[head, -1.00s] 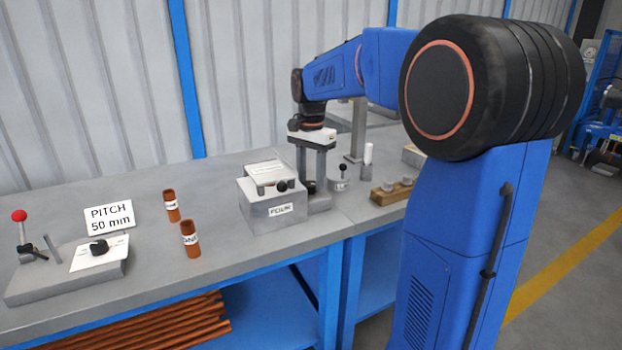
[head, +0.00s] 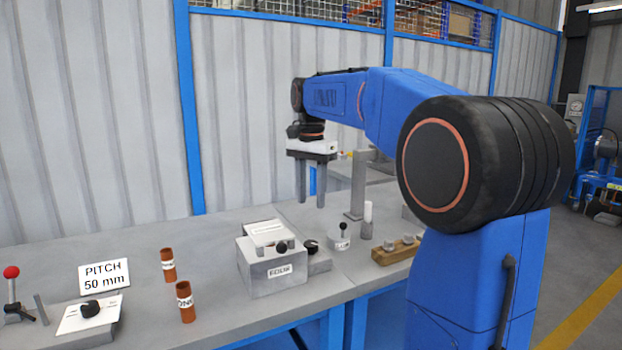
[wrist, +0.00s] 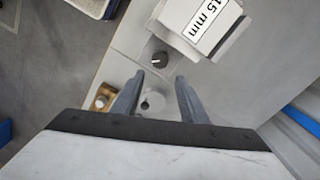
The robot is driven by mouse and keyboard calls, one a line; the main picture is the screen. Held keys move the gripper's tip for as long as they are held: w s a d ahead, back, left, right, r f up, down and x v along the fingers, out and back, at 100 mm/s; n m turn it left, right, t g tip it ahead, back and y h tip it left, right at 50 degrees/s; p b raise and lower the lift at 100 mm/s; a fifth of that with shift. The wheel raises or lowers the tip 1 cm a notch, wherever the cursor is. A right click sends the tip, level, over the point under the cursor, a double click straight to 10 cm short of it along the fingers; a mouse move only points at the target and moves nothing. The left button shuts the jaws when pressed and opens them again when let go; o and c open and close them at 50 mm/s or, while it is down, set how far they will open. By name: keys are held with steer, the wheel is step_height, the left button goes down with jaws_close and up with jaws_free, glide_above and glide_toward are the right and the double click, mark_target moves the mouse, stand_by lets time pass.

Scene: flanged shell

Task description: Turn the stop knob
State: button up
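A round black knob (head: 312,246) sits on a low grey base at the right side of a grey box. In the wrist view this knob (wrist: 159,60) shows a white pointer line, just beyond my fingertips. Another black knob (head: 281,247) is on the box, and a third (head: 90,309) is on the left fixture. No readable label tells which is the stop knob. My gripper (head: 310,200) hangs fingers down above the right-hand knob, clear of it. Its fingers are apart and empty, as the wrist view (wrist: 160,80) also shows.
The grey box (head: 272,270) carries a tilted card (head: 268,232). A small lever unit (head: 342,240), a white cylinder (head: 367,220) and a wooden block (head: 396,250) stand to the right. Two copper tubes (head: 168,264) (head: 185,301) and a PITCH 50 mm sign (head: 104,276) stand left.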

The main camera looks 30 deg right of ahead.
steer(key=shift+r, duration=2.35)
